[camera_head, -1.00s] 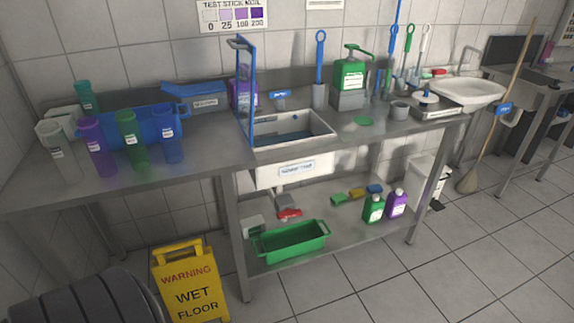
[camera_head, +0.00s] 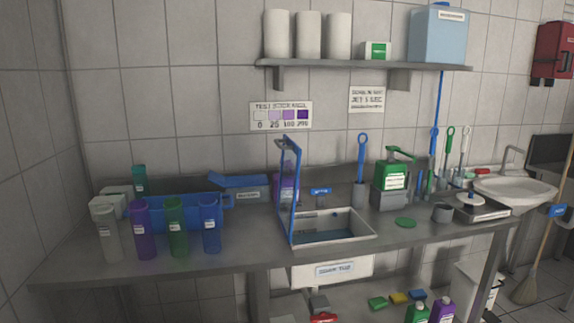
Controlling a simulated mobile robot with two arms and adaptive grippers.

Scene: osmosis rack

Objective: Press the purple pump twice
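A purple container (camera_head: 283,188) with a pale label stands at the back of the steel counter, against the wall. A blue upright frame (camera_head: 291,190) stands in front of it and hides part of it, and I cannot make out a pump head on it. A green pump bottle (camera_head: 391,176) with a green nozzle stands on a grey block further right. A purple bottle (camera_head: 442,312) stands beside a green bottle (camera_head: 417,313) below the counter, cut by the picture's lower edge. Neither of my grippers is in view.
Coloured tumblers (camera_head: 176,228) and a blue bin (camera_head: 190,212) fill the left part. A wall shelf (camera_head: 365,66) with white rolls and a blue tank hangs above.

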